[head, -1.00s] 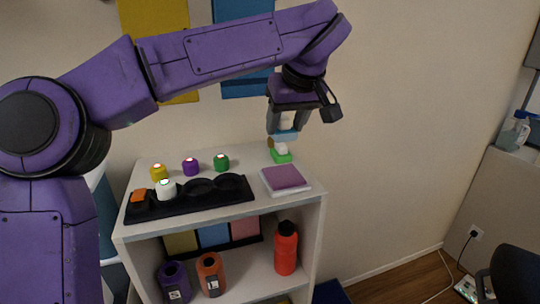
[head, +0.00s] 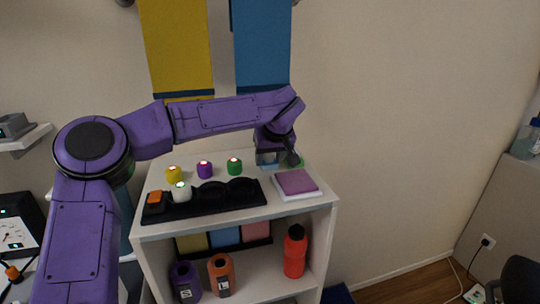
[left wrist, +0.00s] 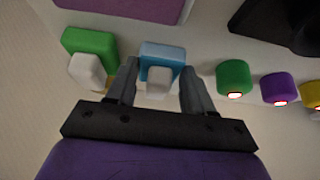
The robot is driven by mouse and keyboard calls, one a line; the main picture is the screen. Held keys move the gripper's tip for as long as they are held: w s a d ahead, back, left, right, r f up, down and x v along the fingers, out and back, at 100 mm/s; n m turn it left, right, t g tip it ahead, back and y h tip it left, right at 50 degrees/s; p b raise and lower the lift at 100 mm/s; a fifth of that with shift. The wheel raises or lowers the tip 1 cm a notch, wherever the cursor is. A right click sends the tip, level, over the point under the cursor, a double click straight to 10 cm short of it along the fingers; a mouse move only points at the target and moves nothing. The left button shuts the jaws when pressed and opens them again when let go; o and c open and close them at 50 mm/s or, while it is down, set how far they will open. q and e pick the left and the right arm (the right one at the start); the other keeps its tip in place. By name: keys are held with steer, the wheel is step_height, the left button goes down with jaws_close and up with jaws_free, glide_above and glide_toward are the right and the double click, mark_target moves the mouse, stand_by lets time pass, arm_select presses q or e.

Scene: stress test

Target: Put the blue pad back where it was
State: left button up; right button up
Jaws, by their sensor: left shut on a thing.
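The blue pad (left wrist: 163,54) has a white grip (left wrist: 158,84). In the left wrist view it sits between the fingers of my left gripper (left wrist: 159,92), which is shut on its grip. In the head view my left gripper (head: 268,161) points down at the back of the white shelf top (head: 255,190), low over it. The gripper mostly hides the pad there; I cannot tell whether the pad touches the surface. A green pad (left wrist: 90,43) with a white grip stands beside the blue one. My right gripper is not in view.
A black tray (head: 240,203) with round recesses lies along the front. Green (head: 234,167), purple (head: 204,169) and yellow (head: 174,173) knobs stand behind it. Bottles (head: 295,252) stand below.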

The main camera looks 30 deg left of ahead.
arm_select(q)
steer(key=shift+d, duration=0.1)
steer(key=o, duration=1.3)
steer(key=v, duration=1.2)
steer(key=shift+r, duration=0.1)
